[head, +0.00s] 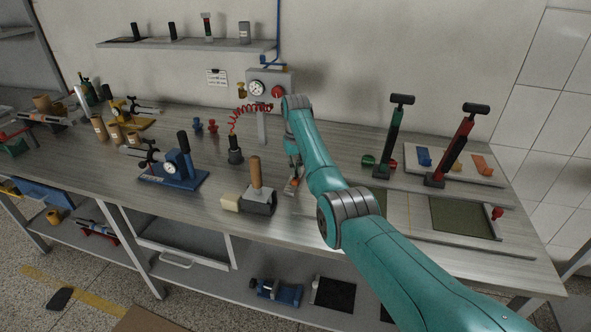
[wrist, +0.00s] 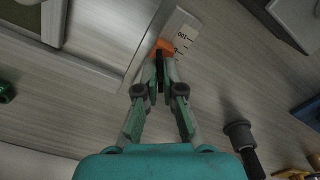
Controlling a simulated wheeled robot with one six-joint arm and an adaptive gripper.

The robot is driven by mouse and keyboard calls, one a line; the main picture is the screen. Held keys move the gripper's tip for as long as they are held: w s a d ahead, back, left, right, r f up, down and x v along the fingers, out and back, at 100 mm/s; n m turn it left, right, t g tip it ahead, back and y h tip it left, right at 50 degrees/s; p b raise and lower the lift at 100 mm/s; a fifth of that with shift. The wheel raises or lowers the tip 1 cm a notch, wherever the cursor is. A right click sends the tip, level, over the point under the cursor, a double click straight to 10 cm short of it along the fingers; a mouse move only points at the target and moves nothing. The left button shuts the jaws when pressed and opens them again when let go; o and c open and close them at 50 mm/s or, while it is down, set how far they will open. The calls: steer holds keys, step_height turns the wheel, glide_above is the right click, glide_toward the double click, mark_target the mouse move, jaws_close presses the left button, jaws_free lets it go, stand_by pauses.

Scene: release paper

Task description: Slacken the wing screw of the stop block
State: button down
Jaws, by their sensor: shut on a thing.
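My gripper (head: 292,177) points down over the bench, left of the framed green mats. In the wrist view its fingers (wrist: 161,60) are closed together on a small orange piece (wrist: 164,46). The orange piece sits against a pale plate (wrist: 179,32) with printed numbers and marks. I cannot tell for sure whether the orange piece is the wing screw, or whether the plate belongs to the stop block; the fingertips partly cover both. In the head view the arm and fingers hide most of this spot.
A wooden-handled tool (head: 255,172) on a dark block stands close left of my gripper. A black cylinder (head: 235,150) and a blue gauge stand (head: 187,179) are farther left. Two upright pump-like tools (head: 458,145) and a red knob (head: 497,212) are on the right.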

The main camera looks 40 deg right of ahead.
steer(key=n, duration=0.5)
steer(key=shift+n, duration=0.3)
stand_by(0.4)
steer(key=c, duration=1.3)
jaws_free()
step_height(320, 180, up, 12)
steer(key=shift+r, duration=0.1)
